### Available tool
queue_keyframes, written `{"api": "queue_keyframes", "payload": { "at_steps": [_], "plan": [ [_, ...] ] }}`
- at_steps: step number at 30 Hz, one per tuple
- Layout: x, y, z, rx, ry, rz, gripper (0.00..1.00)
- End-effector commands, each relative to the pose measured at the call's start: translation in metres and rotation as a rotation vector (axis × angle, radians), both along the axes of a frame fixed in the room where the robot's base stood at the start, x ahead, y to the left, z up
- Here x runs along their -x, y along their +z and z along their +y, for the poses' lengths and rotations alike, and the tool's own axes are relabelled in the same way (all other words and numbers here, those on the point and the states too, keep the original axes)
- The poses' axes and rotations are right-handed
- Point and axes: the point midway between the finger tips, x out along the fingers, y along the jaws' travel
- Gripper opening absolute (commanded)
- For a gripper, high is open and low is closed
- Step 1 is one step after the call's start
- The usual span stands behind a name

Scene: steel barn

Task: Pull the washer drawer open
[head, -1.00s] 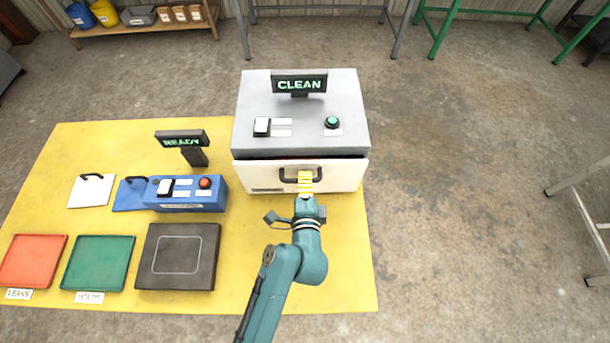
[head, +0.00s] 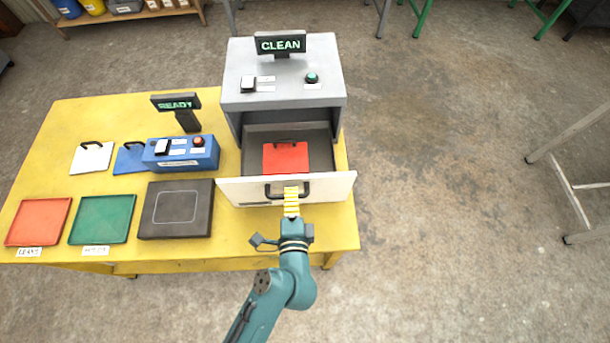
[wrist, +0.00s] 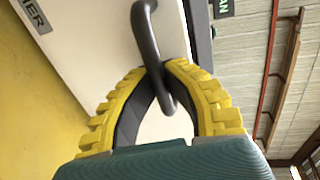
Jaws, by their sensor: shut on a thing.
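The grey washer (head: 285,100) with the sign CLEAN stands at the back right of the yellow table. Its drawer, with a white front (head: 330,187), is pulled well out, showing a dark inside. A red plate with a dark handle (head: 285,158) lies in the drawer. My gripper (head: 291,192) is at the middle of the drawer front, its yellow fingers shut on the dark drawer handle (head: 304,187). In the wrist view the handle (wrist: 150,50) passes between the fingertips of my gripper (wrist: 160,75).
A blue box (head: 180,154) with a READY sign (head: 175,102) stands left of the washer. White (head: 92,157) and blue (head: 130,158) plates, a red tray (head: 38,222), a green tray (head: 103,219) and a dark pad (head: 176,209) lie farther left.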

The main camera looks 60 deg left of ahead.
Motion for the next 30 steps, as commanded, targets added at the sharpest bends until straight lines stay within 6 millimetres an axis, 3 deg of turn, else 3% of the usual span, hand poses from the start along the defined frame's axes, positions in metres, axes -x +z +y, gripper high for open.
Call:
{"api": "queue_keyframes", "payload": {
  "at_steps": [14,15,20,30],
  "plan": [
    [0.0079,0.0004,-0.0008,-0.001,0.016,-0.001,0.0],
    [0.0079,0.0005,-0.0008,-0.001,0.016,-0.001,0.12],
    [0.0078,0.0004,-0.0007,-0.001,0.016,-0.001,0.41],
    [0.0096,0.0002,-0.0048,0.001,0.014,0.001,0.41]
  ]
}}
